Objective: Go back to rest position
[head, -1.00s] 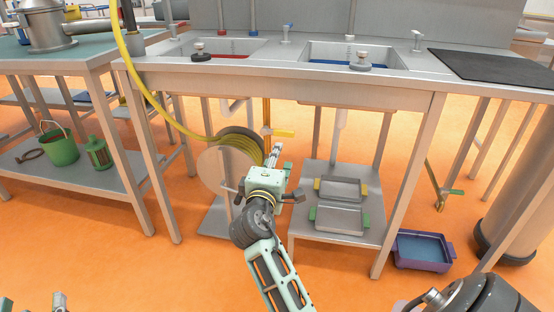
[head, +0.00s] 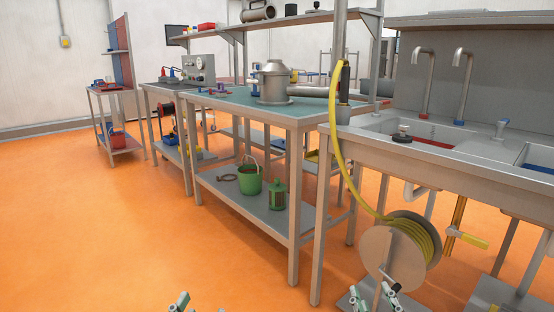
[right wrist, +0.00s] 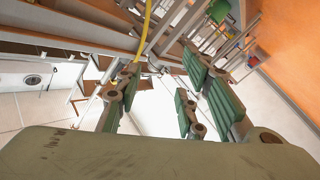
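My right gripper (head: 376,296) shows only by its fingertips at the bottom edge of the head view, in front of the hose reel's base. In the right wrist view its green-padded fingers (right wrist: 157,100) stand apart with nothing between them. My left gripper (head: 183,302) shows only as a small tip at the bottom edge, left of centre. Most of it is out of the picture, so its opening cannot be judged.
A hose reel (head: 392,254) with a yellow hose stands under the sink counter (head: 455,150) at right. A workbench (head: 225,102) holds a metal pot (head: 273,82); a green bucket (head: 249,181) sits on its lower shelf. Orange floor (head: 90,230) is clear at left.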

